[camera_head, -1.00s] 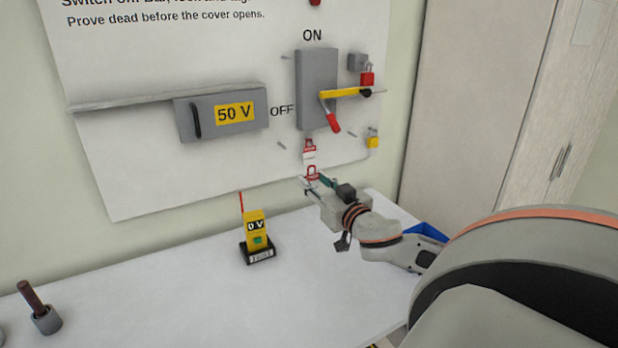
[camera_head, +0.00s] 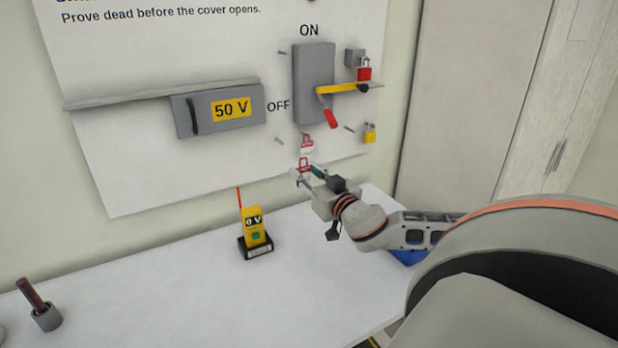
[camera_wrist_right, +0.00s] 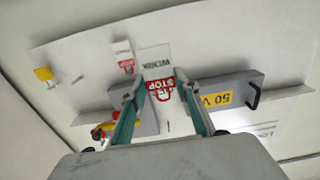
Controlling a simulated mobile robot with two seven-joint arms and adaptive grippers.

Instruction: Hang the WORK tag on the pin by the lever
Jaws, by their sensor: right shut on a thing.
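My right gripper (camera_head: 306,174) is shut on the WORK tag (camera_head: 304,164), a small white tag with a red padlock sign. In the right wrist view the tag (camera_wrist_right: 160,76) sits between the fingertips, with "WORK" and a red STOP sign showing. It is in front of the board, below the switch box; the gap to the board is hard to judge. The lever (camera_head: 330,118) has a red handle pointing down right. Thin pins stick out of the board, one right of the lever (camera_head: 349,128) and one lower left (camera_head: 279,141). My left gripper is not in view.
Another red-and-white tag (camera_head: 307,143) is on the board just above the held one. A yellow padlock (camera_head: 369,133) and a red padlock (camera_head: 364,69) are at right. A yellow tester (camera_head: 254,228) stands on the table (camera_head: 170,290). The 50 V box (camera_head: 220,108) is left.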

